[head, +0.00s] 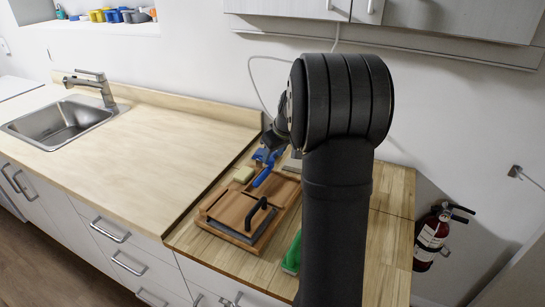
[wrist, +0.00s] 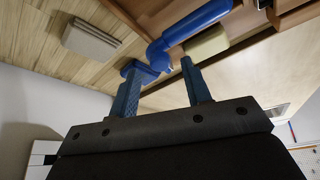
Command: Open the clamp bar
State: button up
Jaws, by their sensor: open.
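A blue bar with a bent end, which looks like the clamp bar (head: 263,177), lies at the back left of a brown wooden board (head: 232,207). In the wrist view the blue bar (wrist: 197,22) runs from the upper right down to its bend, which shows between my fingertips. My gripper (wrist: 160,66) is open, with nothing seen held. Its left fingertip overlaps the bar's blue foot in the picture; I cannot tell whether they touch. In the head view my gripper (head: 270,145) is above the back of the board, partly hidden by my arm.
A black handle (head: 256,213) and a dark grey strip are at the board's front. A pale yellow block (head: 243,174) sits left of the bar. A grey square piece (wrist: 90,40) lies on the wood. A green object (head: 292,254) is at front right. The left counter is clear.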

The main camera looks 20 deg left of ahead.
jog(key=shift+x, duration=1.05)
grip_shut()
